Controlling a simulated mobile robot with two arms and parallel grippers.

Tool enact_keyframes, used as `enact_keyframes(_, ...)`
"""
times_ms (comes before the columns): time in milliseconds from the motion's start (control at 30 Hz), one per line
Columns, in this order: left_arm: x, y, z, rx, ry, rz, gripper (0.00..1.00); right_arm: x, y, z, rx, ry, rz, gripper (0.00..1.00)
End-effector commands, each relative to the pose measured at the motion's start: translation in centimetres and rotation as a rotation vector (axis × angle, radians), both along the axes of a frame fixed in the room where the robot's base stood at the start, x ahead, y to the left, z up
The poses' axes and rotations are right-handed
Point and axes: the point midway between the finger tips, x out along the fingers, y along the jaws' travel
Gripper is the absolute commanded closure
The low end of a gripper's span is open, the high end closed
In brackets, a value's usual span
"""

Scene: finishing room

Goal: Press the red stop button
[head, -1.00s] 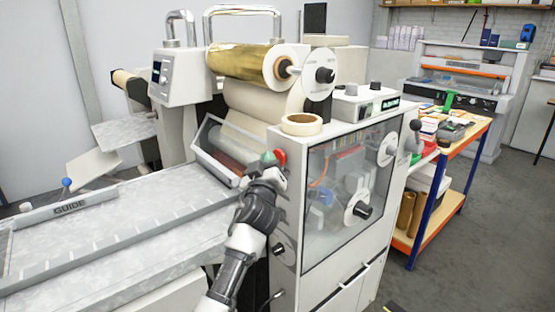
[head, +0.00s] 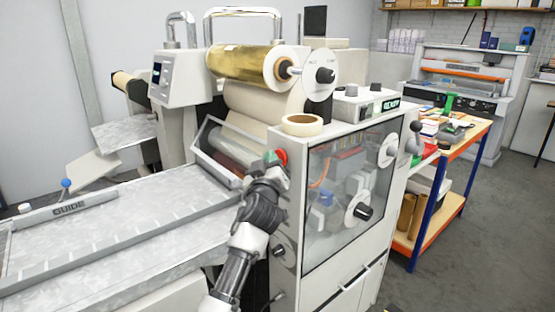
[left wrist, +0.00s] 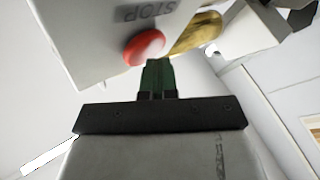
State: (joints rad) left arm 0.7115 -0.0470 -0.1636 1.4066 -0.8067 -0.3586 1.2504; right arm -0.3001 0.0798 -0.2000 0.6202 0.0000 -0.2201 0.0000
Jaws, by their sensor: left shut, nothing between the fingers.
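The red stop button (head: 281,156) sits at the upper left corner of the white machine's front housing. It also shows in the left wrist view (left wrist: 144,46), a round red cap beside the word STOP, upside down there. My left gripper (head: 268,157) is shut and empty, just left of the button in the head view. In the left wrist view, its green-padded fingers (left wrist: 157,76) are together, with their tips at the button's lower edge. I cannot tell whether they touch it. The wrist hides part of the housing below. My right gripper is not in view.
A tape roll (head: 302,124) lies on the housing top, near a small green display (head: 391,105). A clear guard (head: 218,150) and the long feed table (head: 130,220) are left of the gripper. A gold foil roll (head: 243,62) is above. Grey floor is free at the right.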

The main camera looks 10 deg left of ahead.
Motion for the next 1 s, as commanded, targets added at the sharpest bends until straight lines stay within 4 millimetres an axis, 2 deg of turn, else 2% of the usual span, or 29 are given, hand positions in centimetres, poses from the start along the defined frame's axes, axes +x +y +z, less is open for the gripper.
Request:
enact_keyframes(367, -1.2, 0.9, 0.0, 0.0, 0.001, 0.0, 1.0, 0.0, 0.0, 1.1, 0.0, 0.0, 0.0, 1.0)
enact_keyframes(733, -1.5, 1.2, 0.0, 0.0, 0.001, 0.0, 1.0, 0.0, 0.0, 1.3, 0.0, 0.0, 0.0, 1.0)
enact_keyframes(1000, -3.6, 2.8, 0.2, 0.001, 0.001, 0.001, 1.0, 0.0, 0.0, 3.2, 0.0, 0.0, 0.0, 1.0)
